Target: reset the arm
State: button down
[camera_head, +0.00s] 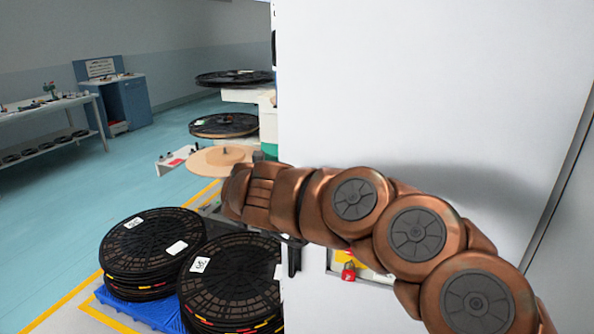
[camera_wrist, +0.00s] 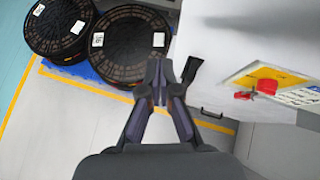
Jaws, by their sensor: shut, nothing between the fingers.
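My arm (camera_head: 415,232) stretches across the right half of the head view, copper-coloured, in front of a large white cabinet (camera_head: 420,90). Its far end points left, and the fingers are hidden there. In the wrist view my gripper (camera_wrist: 159,92) is shut and empty, its dark fingertips together. It shows in front of the pale floor and the edge of the white cabinet, with the stacked black reels above it in the picture. It looks apart from them, though the exact distance is hard to tell.
Stacked black reels (camera_head: 230,278) stand on a blue pallet (camera_head: 150,312) at lower left. A red switch on a yellow plate (camera_wrist: 268,84) is on the cabinet. Reel holders (camera_head: 222,125) stand behind. A workbench (camera_head: 50,105) is far left. Blue floor between is clear.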

notch_tip(320, 180, up, 10)
jog(key=w+n+t+y, duration=0.1)
jog(key=n+t+y, duration=0.2)
jog(key=n, duration=0.2)
jog(key=s+a+r+n+g+y, duration=0.25)
jog(key=s+r+n+y, duration=0.75)
jog(key=n, duration=0.6)
jog(key=s+d+f+n+g+h, duration=0.35)
jog(key=s+d+f+n, duration=0.25)
jog(key=s+f, duration=0.3)
jog(key=s+d+f+n+g+h, duration=0.35)
jog(key=s+d+f+n, duration=0.25)
jog(key=s+f, duration=0.3)
jog(key=s+d+f+n+g+h, duration=0.1)
jog(key=s+d+f+g+h, duration=0.2)
jog(key=s+d, duration=0.6)
jog(key=s+d+f+n+g+h, duration=0.1)
jog(key=s+d+f+g+h, duration=0.2)
jog(key=s+d+f, duration=0.5)
jog(key=s+d, duration=0.2)
jog(key=d, duration=0.2)
jog(key=shift+s+n, duration=0.3)
jog(key=shift+n, duration=0.1)
